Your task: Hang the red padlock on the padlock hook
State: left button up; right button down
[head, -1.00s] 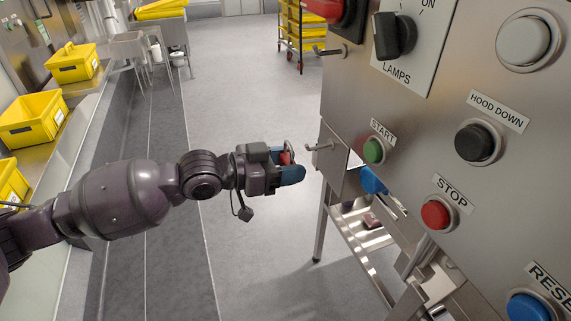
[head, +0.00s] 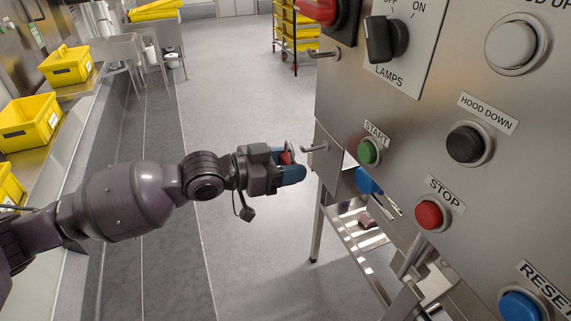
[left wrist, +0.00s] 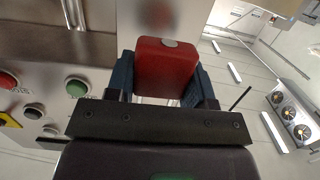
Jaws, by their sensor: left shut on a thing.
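The red padlock (head: 286,158) is held between the blue fingers of my left gripper (head: 290,174). In the left wrist view the red padlock body (left wrist: 165,68) fills the space between the two fingers (left wrist: 163,82); its shackle is not clear. Two metal hooks stick out from the panel's left side: a lower hook (head: 314,149) beside START and an upper hook (head: 324,53) below the red switch. I cannot tell for sure which is the padlock hook. The gripper is just left of and below the lower hook, with the padlock apart from it. My right gripper is not in view.
The steel panel (head: 430,120) carries a lamp knob (head: 386,39) and green START (head: 369,151), red STOP (head: 432,215) and other buttons. Yellow crates (head: 28,121) stand at left. Open floor (head: 240,100) lies behind the gripper.

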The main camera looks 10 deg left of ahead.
aim_at(324, 164)
pick_arm(q)
jog(key=x, duration=0.4)
jog(key=shift+w+d+r, duration=0.15)
jog(key=shift+d+r, duration=0.1)
jog(key=shift+r, duration=0.1)
dwell(0.7)
dwell(0.3)
jog(key=shift+f, duration=0.15)
jog(key=shift+f, duration=0.3)
jog(key=shift+f, duration=0.4)
dwell(0.3)
